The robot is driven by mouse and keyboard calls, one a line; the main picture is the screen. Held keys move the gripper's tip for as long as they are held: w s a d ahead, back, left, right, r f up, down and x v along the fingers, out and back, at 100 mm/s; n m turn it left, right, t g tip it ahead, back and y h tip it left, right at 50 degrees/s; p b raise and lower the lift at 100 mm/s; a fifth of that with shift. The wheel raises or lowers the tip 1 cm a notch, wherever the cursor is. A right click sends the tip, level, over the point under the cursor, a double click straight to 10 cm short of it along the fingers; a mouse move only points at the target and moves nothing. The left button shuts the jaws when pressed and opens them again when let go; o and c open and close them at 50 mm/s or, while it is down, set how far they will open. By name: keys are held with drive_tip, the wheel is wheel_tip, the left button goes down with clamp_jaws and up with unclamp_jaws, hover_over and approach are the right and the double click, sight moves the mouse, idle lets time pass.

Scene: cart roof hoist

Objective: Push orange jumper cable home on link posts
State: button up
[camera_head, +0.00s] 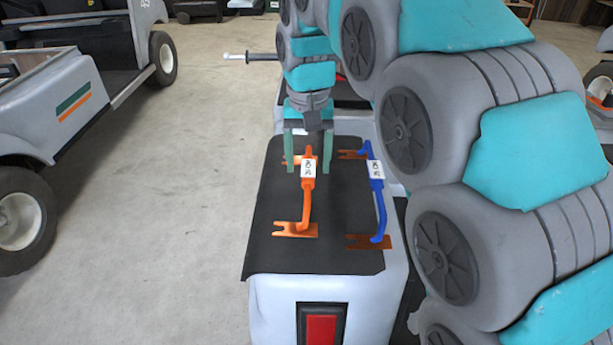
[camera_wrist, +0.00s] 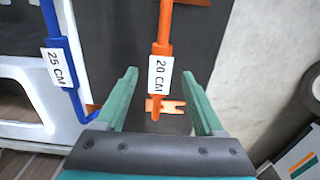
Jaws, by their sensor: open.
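The orange jumper cable (camera_head: 304,207) lies on a black mat (camera_head: 342,213). It has a forked flat lug at its near end (camera_head: 296,230) and a white tag on its middle. In the wrist view the tag on the orange cable (camera_wrist: 161,48) reads 20 CM, and a forked lug (camera_wrist: 168,107) shows between the fingers. My gripper (camera_head: 307,171) is open, pointing down over the far part of the cable. In the wrist view my gripper (camera_wrist: 160,73) has one finger on each side of the cable, with gaps showing. I cannot make out the link posts.
A blue cable (camera_head: 379,203) with copper-coloured lugs and a 25 CM tag lies just to the right, and it also shows in the wrist view (camera_wrist: 61,72). The mat lies on a light grey cart body (camera_head: 275,300). Another cart (camera_head: 55,110) stands at left.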

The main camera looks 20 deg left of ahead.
wheel_tip(320, 180, down, 2)
drive_tip(key=shift+f, duration=0.1)
clamp_jaws()
idle(0.5)
idle(0.4)
